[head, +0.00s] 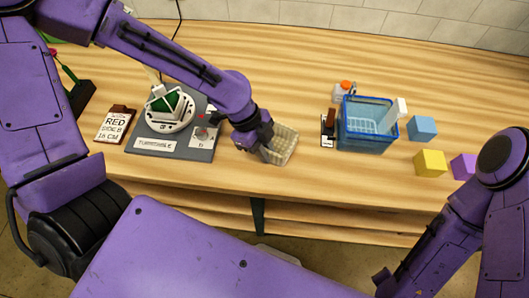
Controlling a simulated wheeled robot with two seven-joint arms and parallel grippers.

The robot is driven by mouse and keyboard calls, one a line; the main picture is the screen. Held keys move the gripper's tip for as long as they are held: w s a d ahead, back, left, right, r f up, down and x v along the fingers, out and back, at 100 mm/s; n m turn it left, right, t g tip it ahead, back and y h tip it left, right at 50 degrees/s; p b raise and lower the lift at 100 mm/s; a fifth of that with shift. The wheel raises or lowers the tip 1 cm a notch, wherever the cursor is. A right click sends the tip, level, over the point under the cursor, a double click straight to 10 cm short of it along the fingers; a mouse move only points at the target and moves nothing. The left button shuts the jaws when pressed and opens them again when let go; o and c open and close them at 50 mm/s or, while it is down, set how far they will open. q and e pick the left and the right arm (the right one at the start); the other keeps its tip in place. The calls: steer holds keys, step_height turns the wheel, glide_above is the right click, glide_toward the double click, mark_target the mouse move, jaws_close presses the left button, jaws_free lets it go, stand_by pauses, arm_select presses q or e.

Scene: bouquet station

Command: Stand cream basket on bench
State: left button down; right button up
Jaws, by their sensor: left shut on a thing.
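The cream basket (283,146) is at the middle of the wooden bench (300,187), near its front edge. My left gripper (262,146) is shut on the basket's left side, and the wrist hides part of it. I cannot tell whether the basket's base touches the bench top. My right arm comes in at the lower right, and its gripper (385,287) shows only partly at the bottom edge, away from the bench.
A blue basket (367,137), an orange-capped bottle (345,88), and blue (422,128), yellow (430,163) and purple (464,166) blocks stand right. Bench behind the cream basket is clear.

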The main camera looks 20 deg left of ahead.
arm_select(q)
steer(key=shift+w, duration=0.25)
steer(key=c, duration=1.1)
jaws_free()
steer(key=shift+s+r, duration=0.2)
steer(key=shift+s, duration=0.15)
steer(key=shift+w+a+r, duration=0.1)
steer(key=shift+r, duration=0.05)
steer(key=p+v, duration=0.1)
steer(key=v, duration=1)
steer(key=shift+r, duration=0.2)
steer(key=shift+a, duration=0.15)
